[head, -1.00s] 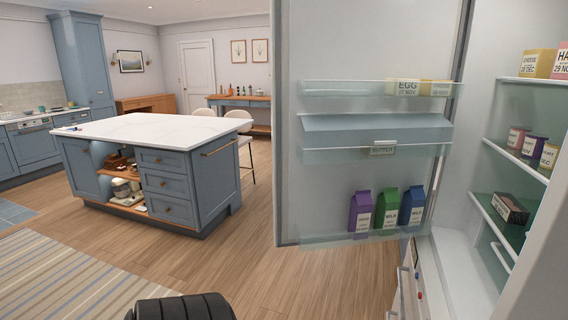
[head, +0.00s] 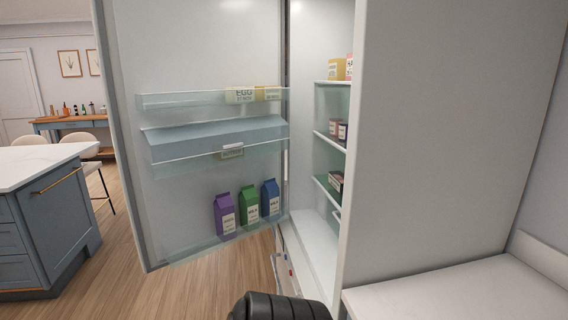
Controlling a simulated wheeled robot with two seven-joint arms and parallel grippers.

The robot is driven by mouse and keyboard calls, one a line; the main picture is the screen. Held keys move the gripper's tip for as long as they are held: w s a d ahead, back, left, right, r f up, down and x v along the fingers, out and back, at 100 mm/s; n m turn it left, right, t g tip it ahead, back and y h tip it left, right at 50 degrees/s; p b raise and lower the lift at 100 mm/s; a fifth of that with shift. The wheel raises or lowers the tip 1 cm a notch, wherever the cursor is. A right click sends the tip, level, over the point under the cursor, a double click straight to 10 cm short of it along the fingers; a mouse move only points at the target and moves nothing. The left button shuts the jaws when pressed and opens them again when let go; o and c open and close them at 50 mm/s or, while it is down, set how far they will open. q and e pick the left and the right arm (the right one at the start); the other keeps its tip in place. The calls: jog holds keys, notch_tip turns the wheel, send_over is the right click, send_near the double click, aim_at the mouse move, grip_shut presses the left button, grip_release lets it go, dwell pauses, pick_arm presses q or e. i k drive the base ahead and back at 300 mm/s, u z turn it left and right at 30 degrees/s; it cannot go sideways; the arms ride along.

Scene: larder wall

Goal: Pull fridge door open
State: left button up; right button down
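The fridge door (head: 190,60) stands wide open at the left of the fridge, its inner face toward me. The door holds an egg box (head: 240,95) on the top shelf, a lidded blue compartment (head: 215,138) below it, and a purple carton (head: 225,213), a green carton (head: 249,203) and a blue carton (head: 270,198) at the bottom. The fridge interior (head: 315,245) shows right of the door, with small boxes and jars on its shelves. The door handle is hidden. Neither gripper is in view; only a dark rounded part of mine shows at the bottom edge.
The fridge's grey side panel (head: 440,120) fills the right, with a white counter (head: 450,293) in front of it. A blue island (head: 40,220) stands at the left. Wooden floor (head: 180,296) is clear between the island and the door.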

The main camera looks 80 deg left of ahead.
aim_at(166, 66)
jog(key=z, duration=1)
jog(key=k, duration=2.95)
jog(key=u, duration=2.25)
